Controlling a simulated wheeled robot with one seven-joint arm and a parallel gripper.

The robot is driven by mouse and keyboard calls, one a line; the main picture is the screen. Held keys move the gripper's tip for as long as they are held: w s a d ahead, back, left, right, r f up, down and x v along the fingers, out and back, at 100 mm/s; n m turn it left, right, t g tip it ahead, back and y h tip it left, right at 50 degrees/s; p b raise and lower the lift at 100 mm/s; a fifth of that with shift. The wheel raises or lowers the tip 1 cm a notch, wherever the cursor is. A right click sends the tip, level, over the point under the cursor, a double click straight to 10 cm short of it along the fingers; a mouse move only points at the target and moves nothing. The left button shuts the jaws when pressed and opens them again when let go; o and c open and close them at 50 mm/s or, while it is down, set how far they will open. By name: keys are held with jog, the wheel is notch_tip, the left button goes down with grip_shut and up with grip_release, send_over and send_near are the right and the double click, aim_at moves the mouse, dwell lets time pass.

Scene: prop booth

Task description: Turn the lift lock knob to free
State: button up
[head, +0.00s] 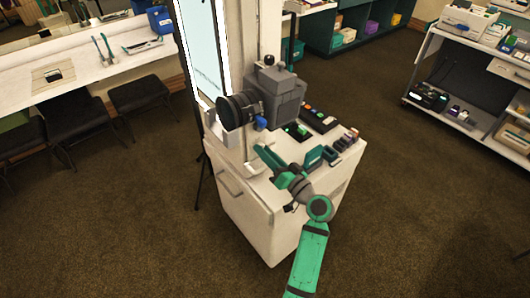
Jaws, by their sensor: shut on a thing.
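A dark grey camera (275,98) with a black round lens is mounted at the white column (246,130) on a white cabinet (240,200). A small blue knob (261,122) shows under the camera, just above my gripper; I cannot tell its function or setting. My green gripper (261,151) reaches in from the lower right to the column, low over the cabinet top. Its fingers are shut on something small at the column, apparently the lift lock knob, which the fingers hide. No free or locked marking can be read.
A dark button panel (318,118), a teal holder (313,157) and several small purple-brown blocks (347,139) stand on the cabinet top right of my gripper. A lit screen (203,55) stands behind left. Carpet around the cabinet is open.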

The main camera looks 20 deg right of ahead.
jog(key=shift+d+n, duration=0.1)
jog(key=shift+n, duration=1)
jog(key=o, duration=1.1)
jog(key=shift+c, duration=0.2)
jog(key=v, duration=1)
jog(key=shift+s, duration=0.4)
jog(key=shift+d, duration=0.1)
